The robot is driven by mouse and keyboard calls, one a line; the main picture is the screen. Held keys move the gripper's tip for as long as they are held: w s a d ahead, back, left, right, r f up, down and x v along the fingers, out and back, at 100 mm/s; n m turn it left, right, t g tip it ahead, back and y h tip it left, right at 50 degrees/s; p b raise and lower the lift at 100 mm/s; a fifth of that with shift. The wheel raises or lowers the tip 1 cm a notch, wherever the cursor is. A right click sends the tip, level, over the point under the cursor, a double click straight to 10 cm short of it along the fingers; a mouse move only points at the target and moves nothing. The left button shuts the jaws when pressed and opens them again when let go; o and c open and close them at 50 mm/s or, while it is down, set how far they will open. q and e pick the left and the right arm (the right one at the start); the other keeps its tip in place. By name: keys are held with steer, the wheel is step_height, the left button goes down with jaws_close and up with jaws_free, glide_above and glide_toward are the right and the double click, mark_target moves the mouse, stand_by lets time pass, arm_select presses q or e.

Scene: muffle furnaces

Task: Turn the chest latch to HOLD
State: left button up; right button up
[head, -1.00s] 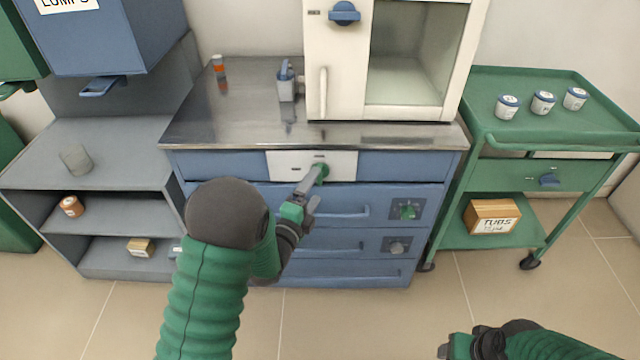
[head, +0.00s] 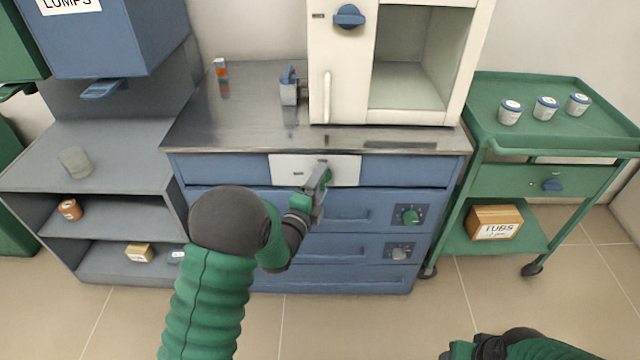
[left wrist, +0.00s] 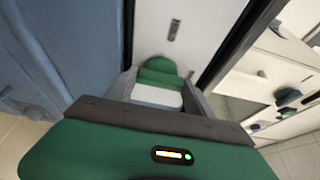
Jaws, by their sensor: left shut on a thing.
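The chest latch is a green knob (head: 328,175) on the white panel (head: 285,169) at the top of the blue drawer chest (head: 215,167). My left gripper (head: 322,181) is at the panel, its fingers shut on the latch and partly covering it. In the left wrist view the green latch (left wrist: 157,75) sits between the two fingers, in front of the white panel (left wrist: 177,12). The small marks on the panel are too small to read. My right gripper (head: 478,346) is low at the bottom edge, away from the chest; its fingers are not clear.
Two dials, one green (head: 410,216) and one grey (head: 399,253), are on the lower drawers. A green trolley (head: 520,150) stands right, grey shelves (head: 110,155) left.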

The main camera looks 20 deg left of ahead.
arm_select(q)
steer(key=shift+f, duration=0.25)
steer(key=shift+c, duration=0.2)
